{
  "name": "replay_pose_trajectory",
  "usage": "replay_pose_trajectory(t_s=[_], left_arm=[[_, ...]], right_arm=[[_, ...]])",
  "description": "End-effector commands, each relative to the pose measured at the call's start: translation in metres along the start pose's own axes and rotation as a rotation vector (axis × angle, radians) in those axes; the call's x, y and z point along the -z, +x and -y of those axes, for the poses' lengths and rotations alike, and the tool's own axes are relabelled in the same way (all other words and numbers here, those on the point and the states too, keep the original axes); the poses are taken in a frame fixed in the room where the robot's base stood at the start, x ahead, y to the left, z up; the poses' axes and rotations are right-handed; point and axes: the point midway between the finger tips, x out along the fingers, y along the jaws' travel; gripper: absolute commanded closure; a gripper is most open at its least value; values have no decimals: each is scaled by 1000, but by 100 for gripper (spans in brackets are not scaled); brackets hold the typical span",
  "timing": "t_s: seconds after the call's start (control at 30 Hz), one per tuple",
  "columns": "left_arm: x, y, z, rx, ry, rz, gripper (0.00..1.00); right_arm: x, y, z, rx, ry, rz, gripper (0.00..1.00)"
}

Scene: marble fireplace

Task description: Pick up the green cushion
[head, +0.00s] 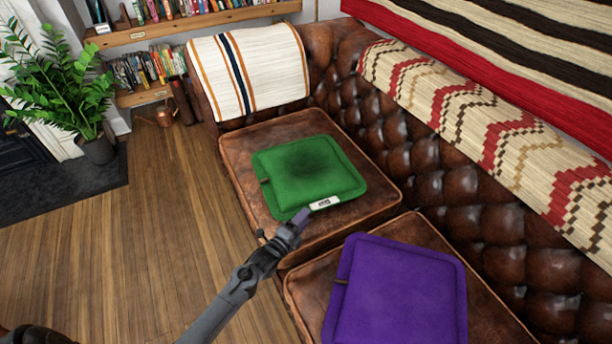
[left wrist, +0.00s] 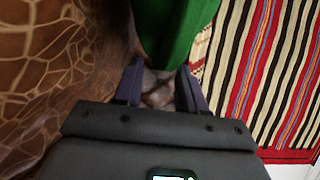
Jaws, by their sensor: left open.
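The green cushion (head: 308,174) lies flat on the far seat of the brown leather sofa, with a small pale label at its front corner. My left gripper (head: 300,218) is at the cushion's near edge, close to the label. In the left wrist view the gripper (left wrist: 158,85) is open, its two dark fingers apart. The green cushion (left wrist: 175,30) shows just ahead of the fingertips there. I see nothing held between the fingers. Whether a finger touches the cushion cannot be told. My right gripper is not in view.
A purple cushion (head: 398,294) lies on the nearer sofa seat. The tufted backrest (head: 445,190) rises behind, with a patterned blanket (head: 490,125) over it. A striped throw (head: 250,70) covers the sofa arm. A potted plant (head: 62,85) and bookshelves stand beyond. The wooden floor (head: 140,230) is clear.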

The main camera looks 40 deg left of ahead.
Motion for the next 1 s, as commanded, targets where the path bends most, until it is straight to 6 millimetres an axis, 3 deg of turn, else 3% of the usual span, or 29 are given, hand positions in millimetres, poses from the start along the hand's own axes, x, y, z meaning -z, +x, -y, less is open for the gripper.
replay_pose_trajectory(t_s=[0.03,0.2,0.53,0.8,1.0], left_arm=[[-2,8,-5,2,-1,1,60],[-1,25,-3,1,-2,0,60],[-1,29,0,0,-1,0,60],[-1,29,0,0,-1,0,100],[-1,29,0,0,-1,0,100]], right_arm=[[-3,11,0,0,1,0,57],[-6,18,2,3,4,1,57],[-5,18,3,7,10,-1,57],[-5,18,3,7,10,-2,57],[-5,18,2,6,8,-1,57]])
